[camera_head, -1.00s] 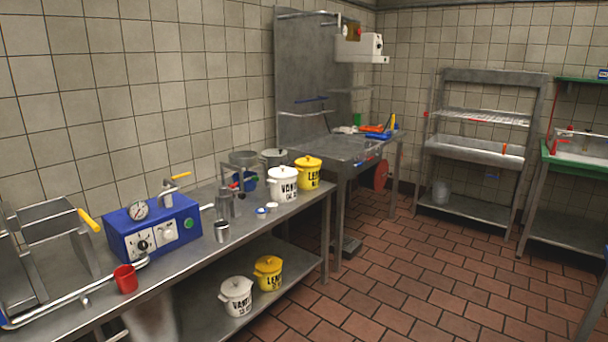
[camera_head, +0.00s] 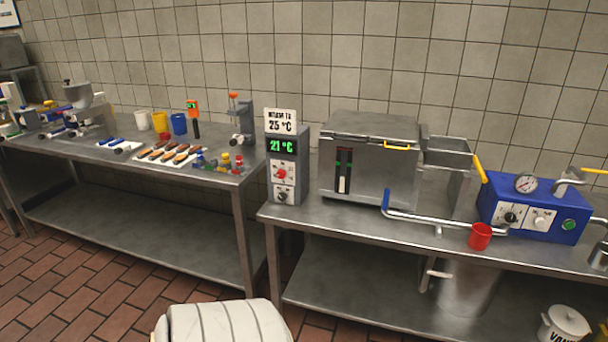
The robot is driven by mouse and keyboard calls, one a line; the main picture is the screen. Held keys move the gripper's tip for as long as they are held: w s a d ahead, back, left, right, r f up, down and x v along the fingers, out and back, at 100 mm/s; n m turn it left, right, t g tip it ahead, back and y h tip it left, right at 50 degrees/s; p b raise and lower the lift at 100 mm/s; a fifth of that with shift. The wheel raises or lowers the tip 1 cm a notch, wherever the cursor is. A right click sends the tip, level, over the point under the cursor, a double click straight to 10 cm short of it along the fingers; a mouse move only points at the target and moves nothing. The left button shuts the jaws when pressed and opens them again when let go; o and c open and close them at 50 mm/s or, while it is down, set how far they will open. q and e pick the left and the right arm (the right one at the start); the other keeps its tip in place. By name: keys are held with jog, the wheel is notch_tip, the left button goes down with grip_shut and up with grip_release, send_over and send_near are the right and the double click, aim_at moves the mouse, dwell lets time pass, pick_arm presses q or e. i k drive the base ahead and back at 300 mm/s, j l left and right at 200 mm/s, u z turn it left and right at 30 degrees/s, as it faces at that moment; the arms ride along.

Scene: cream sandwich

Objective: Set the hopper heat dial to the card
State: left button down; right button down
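A grey control box (camera_head: 285,170) stands upright at the left end of the right-hand steel table. A white card (camera_head: 280,121) on its top reads 25 °C under a small line that is hard to read. Its green display (camera_head: 282,145) reads 21 °C. Below are a red dial (camera_head: 281,174) and a dark dial (camera_head: 283,196) on white plates; their labels are too small to read. A steel hopper-like machine (camera_head: 370,160) with a dark upright gauge stands just right of the box. Neither of my grippers is in view.
A blue box (camera_head: 535,212) with a pressure gauge and dials stands farther right. A red cup (camera_head: 480,236) is at the table's front edge, near a blue-ended pipe (camera_head: 430,215). The left table (camera_head: 200,180) holds several small items. Tiled floor (camera_head: 90,270) shows in front.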

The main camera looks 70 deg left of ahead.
aim_at(281, 174)
jog(key=u, duration=2.35)
